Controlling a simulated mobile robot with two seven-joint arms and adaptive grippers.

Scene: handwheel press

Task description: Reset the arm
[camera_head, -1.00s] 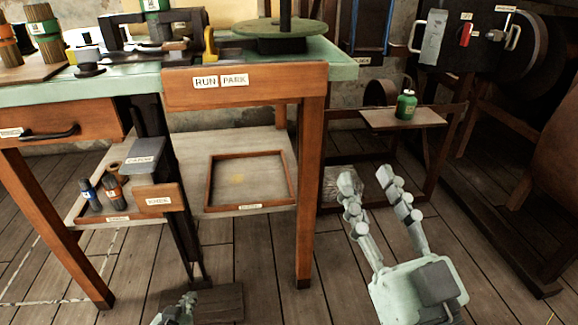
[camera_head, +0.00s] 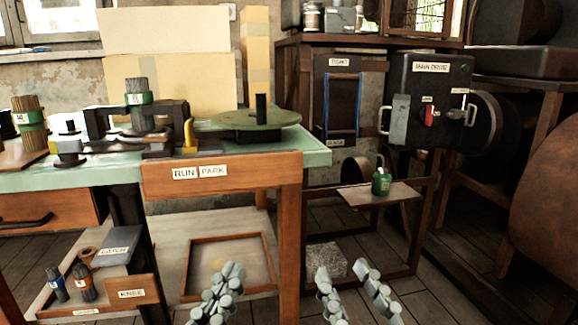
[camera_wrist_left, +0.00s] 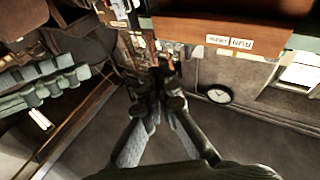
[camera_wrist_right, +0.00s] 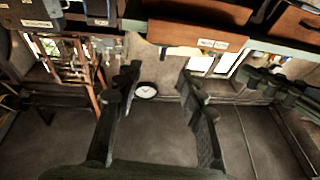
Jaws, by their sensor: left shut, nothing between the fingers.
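The bench (camera_head: 322,158) has a green top and a front board (camera_head: 225,187) labelled RUN and PARK. A black clamp-like fixture (camera_head: 100,124) with a yellow part (camera_head: 189,133) stands on it, next to a round green plate (camera_head: 240,121) with a black post (camera_head: 262,106). My left gripper (camera_head: 232,270) is low before the bench; its fingers meet, empty, in the left wrist view (camera_wrist_left: 166,72). My right gripper (camera_head: 342,270) is open and empty, right of the bench leg; its spread fingers show in the right wrist view (camera_wrist_right: 158,78). Neither gripper touches the bench.
Below the bench are a CATCH block (camera_head: 117,246), a KNEE board (camera_head: 131,290) and small bottles (camera_head: 58,284). At the right stand a MAIN DRIVE box (camera_head: 432,90) with a red switch (camera_head: 429,116), and a green bottle (camera_head: 381,183) on a small shelf (camera_head: 400,195). Open floor lies at lower right.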

